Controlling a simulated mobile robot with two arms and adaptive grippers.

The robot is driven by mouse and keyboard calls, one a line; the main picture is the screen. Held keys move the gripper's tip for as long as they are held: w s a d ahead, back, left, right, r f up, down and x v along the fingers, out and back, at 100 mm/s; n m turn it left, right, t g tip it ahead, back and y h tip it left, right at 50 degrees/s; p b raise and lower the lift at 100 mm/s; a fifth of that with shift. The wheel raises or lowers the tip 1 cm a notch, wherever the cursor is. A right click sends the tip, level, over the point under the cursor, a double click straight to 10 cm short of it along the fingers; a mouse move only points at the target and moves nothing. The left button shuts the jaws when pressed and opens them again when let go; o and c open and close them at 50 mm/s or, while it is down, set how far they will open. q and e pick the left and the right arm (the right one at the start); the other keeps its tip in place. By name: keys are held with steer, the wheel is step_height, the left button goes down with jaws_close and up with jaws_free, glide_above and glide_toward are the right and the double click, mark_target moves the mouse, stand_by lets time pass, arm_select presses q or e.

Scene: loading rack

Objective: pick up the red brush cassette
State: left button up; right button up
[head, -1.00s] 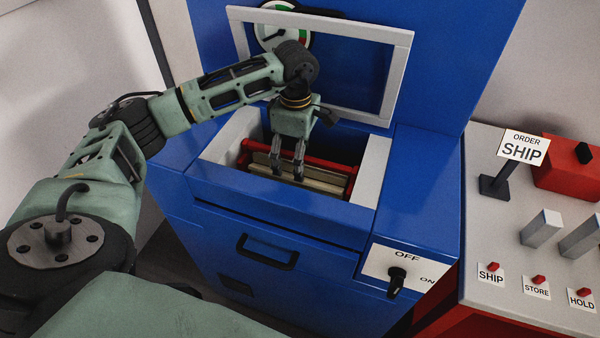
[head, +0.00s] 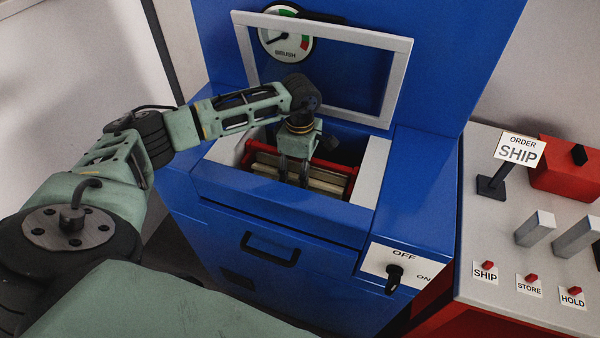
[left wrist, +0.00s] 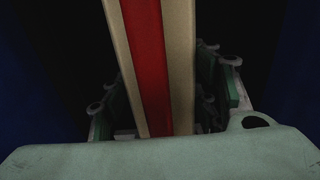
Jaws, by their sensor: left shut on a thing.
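The red brush cassette (head: 335,166) lies in the open well of the blue machine, with a red frame and tan brush strips. My left gripper (head: 293,182) reaches down into the well from above, with its fingers at the middle of the cassette. It is shut on the cassette. In the left wrist view the cassette (left wrist: 148,60) shows as a red bar between two tan strips, running between the fingers. The fingertips are partly hidden among the strips. My right gripper is not in view.
The blue machine (head: 215,215) has a raised white-framed lid (head: 397,85) behind my left arm and a gauge marked BRUSH (head: 286,40). An OFF/ON switch (head: 394,278) is on its front right. A grey console (head: 500,220) with an ORDER SHIP sign (head: 520,148) stands at right.

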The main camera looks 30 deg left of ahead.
arm_select(q)
steer(key=shift+r, duration=0.1)
steer(key=c, duration=0.9)
